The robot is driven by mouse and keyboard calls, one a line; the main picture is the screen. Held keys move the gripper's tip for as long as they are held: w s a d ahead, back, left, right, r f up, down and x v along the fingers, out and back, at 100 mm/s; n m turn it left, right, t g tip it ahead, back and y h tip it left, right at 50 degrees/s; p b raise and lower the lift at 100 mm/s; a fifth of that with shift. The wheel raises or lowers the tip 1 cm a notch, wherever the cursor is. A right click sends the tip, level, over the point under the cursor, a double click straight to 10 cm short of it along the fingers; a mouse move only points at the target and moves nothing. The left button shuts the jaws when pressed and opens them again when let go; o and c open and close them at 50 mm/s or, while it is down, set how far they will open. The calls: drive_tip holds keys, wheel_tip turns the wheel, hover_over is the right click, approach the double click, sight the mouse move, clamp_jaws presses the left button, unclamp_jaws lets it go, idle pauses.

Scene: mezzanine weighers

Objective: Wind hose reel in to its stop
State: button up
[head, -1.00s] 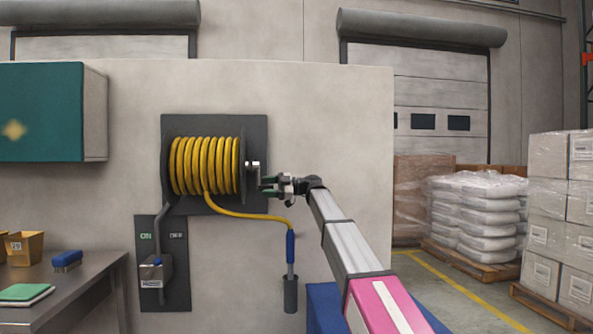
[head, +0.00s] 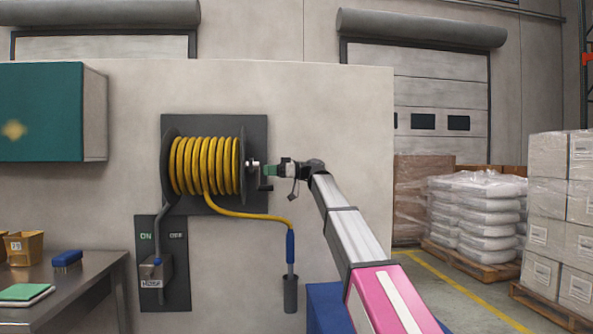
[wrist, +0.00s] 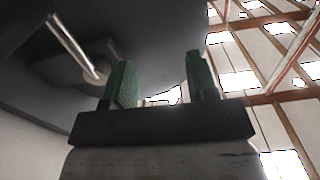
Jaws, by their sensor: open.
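The hose reel (head: 206,166) is on the wall panel, wound with several turns of yellow hose between dark flanges. A loose length of yellow hose (head: 250,214) runs right from it to a blue-sleeved end (head: 290,247) hanging down. A bright hub (head: 253,165) and a small dark crank part (head: 265,186) show at the reel's right side. My gripper (head: 268,171) is just right of the hub, partly overlapping the crank. In the wrist view my gripper (wrist: 160,80) has its green fingers apart with nothing between them. A metal rod (wrist: 75,45) is left of the fingers.
A grey box (head: 155,271) on a dark plate is below the reel. A metal bench (head: 85,280) with yellow bins and a blue brush stands at the left. A teal cabinet (head: 45,112) hangs above it. Pallets of white sacks (head: 475,215) and wrapped boxes stand at the right.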

drive_tip(key=w+d+m, duration=0.1)
drive_tip(key=w+d, duration=0.1)
drive_tip(key=d, duration=0.8)
drive_tip(key=shift+r, duration=0.35)
